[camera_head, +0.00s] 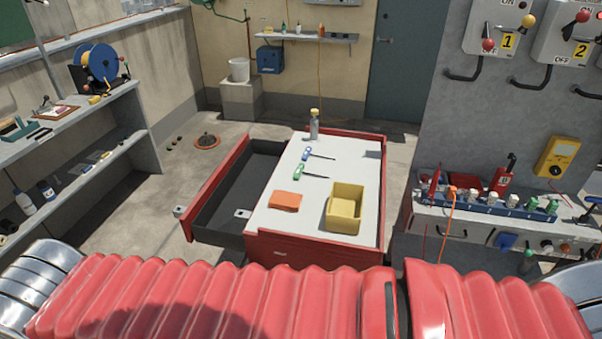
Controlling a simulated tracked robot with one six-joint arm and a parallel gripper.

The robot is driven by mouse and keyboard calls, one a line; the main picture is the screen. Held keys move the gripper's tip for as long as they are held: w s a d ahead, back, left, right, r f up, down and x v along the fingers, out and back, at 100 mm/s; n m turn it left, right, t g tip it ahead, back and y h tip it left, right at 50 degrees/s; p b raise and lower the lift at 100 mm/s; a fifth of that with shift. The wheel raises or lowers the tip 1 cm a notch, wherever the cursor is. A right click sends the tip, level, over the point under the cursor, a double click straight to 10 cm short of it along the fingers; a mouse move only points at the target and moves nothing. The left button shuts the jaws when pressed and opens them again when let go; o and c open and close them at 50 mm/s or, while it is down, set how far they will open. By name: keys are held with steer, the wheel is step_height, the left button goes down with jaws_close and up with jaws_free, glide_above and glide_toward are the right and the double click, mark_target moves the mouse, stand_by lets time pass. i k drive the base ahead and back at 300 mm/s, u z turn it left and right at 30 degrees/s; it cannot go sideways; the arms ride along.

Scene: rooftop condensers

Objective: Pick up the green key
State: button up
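The green key (300,172) lies on the white top of a red cart (268,207). It has a green handle at the left and a thin dark shaft pointing right. A similar key with a blue handle (307,153) lies just behind it, apart from it. My gripper is not in view. Nothing covers the green key.
On the cart top are an orange cloth or pad (286,201), a yellow bin (345,208) and a bottle (314,126). An open dark drawer (232,187) sticks out left. A bench with a socket strip (490,205) stands right; shelves (75,125) stand left.

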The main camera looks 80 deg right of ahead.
mark_target(296, 175)
steer(key=z, duration=0.35)
steer(key=i, duration=0.6)
steer(key=z, duration=0.85)
steer(key=i, duration=0.7)
steer(key=z, duration=0.45)
